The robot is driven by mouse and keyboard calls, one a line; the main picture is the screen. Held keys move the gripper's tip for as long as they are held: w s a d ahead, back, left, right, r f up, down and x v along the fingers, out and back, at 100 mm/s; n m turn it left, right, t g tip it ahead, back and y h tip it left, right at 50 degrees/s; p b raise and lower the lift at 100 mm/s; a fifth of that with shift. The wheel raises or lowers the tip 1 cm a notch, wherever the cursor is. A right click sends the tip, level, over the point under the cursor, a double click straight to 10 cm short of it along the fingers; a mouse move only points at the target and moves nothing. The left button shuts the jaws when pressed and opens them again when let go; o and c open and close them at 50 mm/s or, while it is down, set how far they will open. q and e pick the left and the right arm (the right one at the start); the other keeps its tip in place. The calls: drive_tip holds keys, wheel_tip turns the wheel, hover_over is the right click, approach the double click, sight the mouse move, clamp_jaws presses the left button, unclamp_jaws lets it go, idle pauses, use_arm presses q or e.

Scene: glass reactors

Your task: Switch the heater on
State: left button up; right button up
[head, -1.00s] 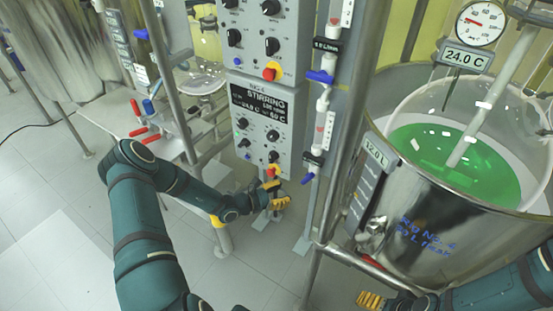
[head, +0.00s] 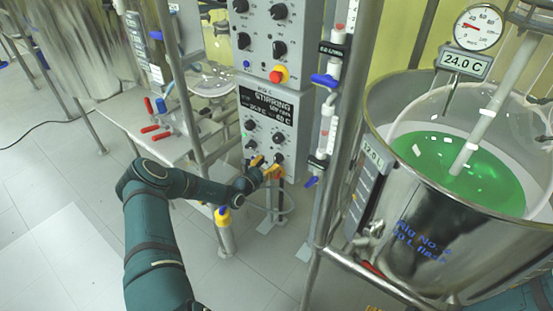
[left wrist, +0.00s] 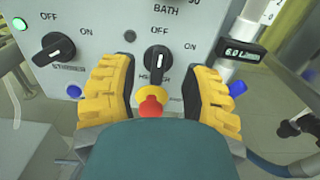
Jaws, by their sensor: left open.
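The grey control box (head: 264,110) has a dark display reading STIRRING. In the left wrist view the black heater knob (left wrist: 157,62) has its white mark pointing up toward OFF; ON is to its right. A small lamp (left wrist: 130,36) to its upper left is dark. My left gripper (head: 264,168) is open at the lower part of the box. Its yellow fingers stand on either side of the heater knob, apart from each other; I cannot tell whether they touch it. My right gripper (head: 378,308) barely shows at the bottom edge.
A red and yellow stop button (left wrist: 151,102) sits just below the heater knob, between the fingers. The stirrer knob (left wrist: 53,49) is to the left, near a lit green lamp (left wrist: 18,24).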

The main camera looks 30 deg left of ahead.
sight(275, 157)
use_arm(q)
drive_tip(key=shift+w+d+b, duration=0.15)
drive_tip(key=shift+w+b, duration=0.15)
drive_tip(key=shift+w, duration=1.1)
drive_tip(key=shift+w+d+b, duration=0.1)
drive_tip(key=shift+w+b, duration=0.15)
drive_tip(key=shift+w, duration=1.1)
clamp_jaws()
drive_tip(key=shift+s+r, duration=0.1)
